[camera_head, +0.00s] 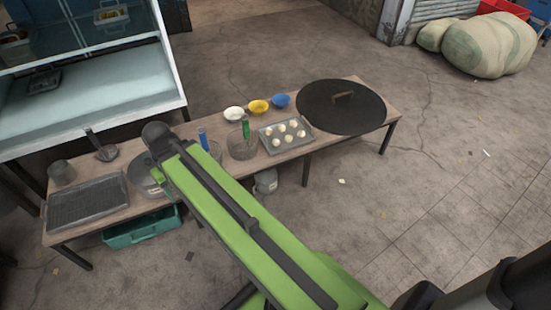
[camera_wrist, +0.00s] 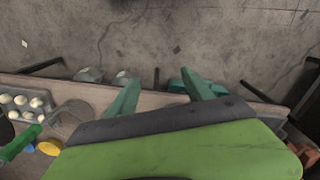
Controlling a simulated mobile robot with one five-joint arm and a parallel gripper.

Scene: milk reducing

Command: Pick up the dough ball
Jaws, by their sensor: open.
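Several pale round dough balls (camera_head: 291,122) sit in rows on a grey tray (camera_head: 269,145) right of the middle of the long table in the head view. In the wrist view, dough balls (camera_wrist: 37,102) show at the left edge, to the left of my gripper (camera_wrist: 160,84). My gripper's two teal fingers are spread wide with nothing between them. It is above the table's edge, apart from the tray. In the head view my green arm reaches over the table left of the tray, and the gripper's fingers cannot be made out there.
The table (camera_head: 222,183) also holds a wire basket (camera_head: 242,148) beside the tray, a large dark round plate (camera_head: 325,108), white, yellow (camera_head: 258,107) and blue bowls (camera_head: 280,100), and a grill tray (camera_head: 88,203). A teal crate (camera_head: 140,231) lies below. The floor in front is mostly clear.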

